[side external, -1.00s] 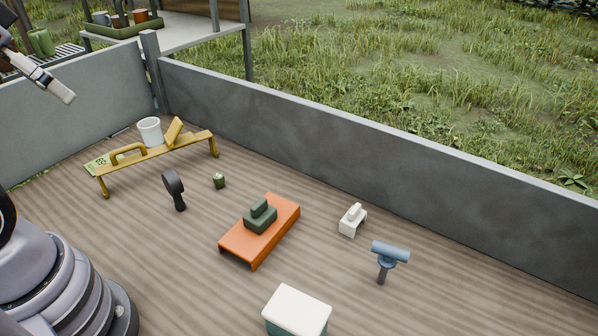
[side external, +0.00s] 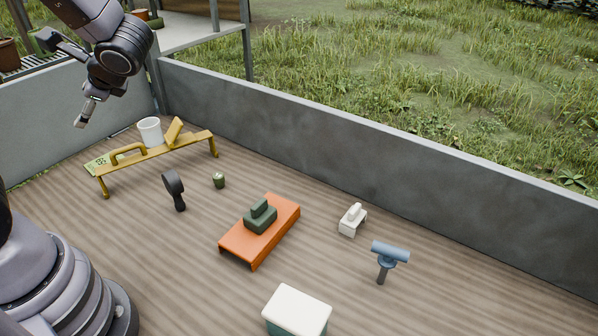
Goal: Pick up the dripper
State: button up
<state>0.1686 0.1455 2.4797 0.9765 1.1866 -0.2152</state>
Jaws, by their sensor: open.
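No object is plainly marked as the dripper. A white cup-shaped vessel (side external: 150,131) stands upright at the yellow bench (side external: 158,153) at the left, and I cannot tell whether it is the dripper. My gripper (side external: 81,122) hangs in the air at the upper left, to the left of the white vessel and apart from it. It is open, with nothing seen between its fingers.
A dark round-headed tool (side external: 174,189), a small green jar-like thing (side external: 219,180), an orange stand (side external: 237,243) with a green block, a white handled block (side external: 352,219), a blue T-shaped tool (side external: 389,253) and a white-lidded box (side external: 297,307) are spread out. A grey wall (side external: 380,165) runs behind.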

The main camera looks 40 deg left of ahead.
aim_at(217, 179)
jog(key=w+d+f+m+t+y, duration=0.2)
jog(key=w+f+m+t+y, duration=0.2)
jog(key=w+f+m+t, duration=0.5)
jog(key=w+d+f+m+t+h, duration=0.1)
jog(key=d+f+m+h, duration=0.1)
jog(key=f+m, duration=0.2)
jog(key=w+d+f+m+t+h, duration=0.1)
jog(key=d+f+m+h, duration=0.1)
jog(key=f+m, duration=0.2)
jog(key=w+d+f+m+t+h, duration=0.1)
jog(key=w+d+f+m+h, duration=0.1)
jog(key=f, duration=0.7)
jog(key=shift+d+f+m+t+h, duration=0.2)
jog(key=shift+d+m, duration=0.1)
jog(key=shift+m, duration=0.35)
jog(key=shift+d+f+m+t+h, duration=0.15)
jog(key=shift+d+m+t+h, duration=0.1)
jog(key=shift+m, duration=0.4)
jog(key=x, duration=0.7)
jog(key=shift+f, duration=0.1)
jog(key=shift+x, duration=3.25)
jog(key=shift+a, duration=0.1)
jog(key=shift+c, duration=0.2)
jog(key=c, duration=0.9)
